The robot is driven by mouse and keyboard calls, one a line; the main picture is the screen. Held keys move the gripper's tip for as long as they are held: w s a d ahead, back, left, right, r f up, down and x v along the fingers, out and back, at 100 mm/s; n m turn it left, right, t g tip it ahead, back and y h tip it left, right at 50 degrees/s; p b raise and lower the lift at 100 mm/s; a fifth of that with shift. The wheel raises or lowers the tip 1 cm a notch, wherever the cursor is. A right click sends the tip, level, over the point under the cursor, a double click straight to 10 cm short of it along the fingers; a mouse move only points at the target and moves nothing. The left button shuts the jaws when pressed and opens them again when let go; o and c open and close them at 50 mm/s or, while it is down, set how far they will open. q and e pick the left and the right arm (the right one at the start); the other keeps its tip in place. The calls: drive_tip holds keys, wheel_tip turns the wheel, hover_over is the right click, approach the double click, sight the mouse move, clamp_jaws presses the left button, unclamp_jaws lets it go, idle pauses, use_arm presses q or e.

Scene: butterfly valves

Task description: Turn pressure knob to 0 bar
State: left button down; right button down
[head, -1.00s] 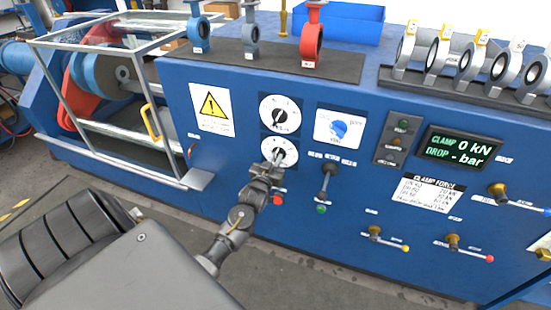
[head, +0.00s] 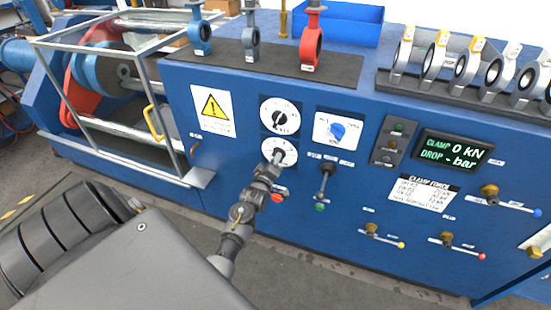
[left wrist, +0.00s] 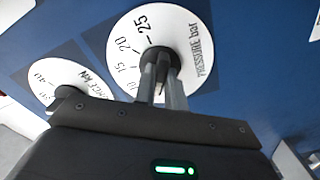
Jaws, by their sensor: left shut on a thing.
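The pressure dial is a white round plate (left wrist: 200,40) marked "PRESSURE bar" with 10, 15, 20 and 25 readable in the left wrist view. Its dark knob (left wrist: 158,58) is at the dial's middle. My left gripper (left wrist: 163,85) is shut on this knob, with its fingers on either side of it. In the head view the pressure dial (head: 290,152) is the lower of two white dials, and my left gripper (head: 275,163) reaches it from below. The 0 mark and the knob's pointer are hidden or too small to read. My right gripper is not in view.
The upper dial (head: 280,116) with a black knob sits just above, and shows at left in the wrist view (left wrist: 70,82). A blue knob (head: 337,131) on a white plate and a black lever (head: 326,178) are to the right. The display (head: 455,150) reads 0 kN and - bar.

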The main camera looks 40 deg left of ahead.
use_arm(q)
drive_tip(key=shift+n+p, duration=1.1)
drive_tip(key=shift+n, duration=2.2)
drive_tip(key=c, duration=1.5)
unclamp_jaws()
drive_tip(key=shift+o, duration=0.2)
drive_tip(key=shift+s, duration=0.1)
drive_tip(key=v, duration=1)
drive_tip(key=shift+s+d+b, duration=0.2)
drive_tip(key=shift+s+b, duration=0.1)
drive_tip(key=shift+b, duration=0.1)
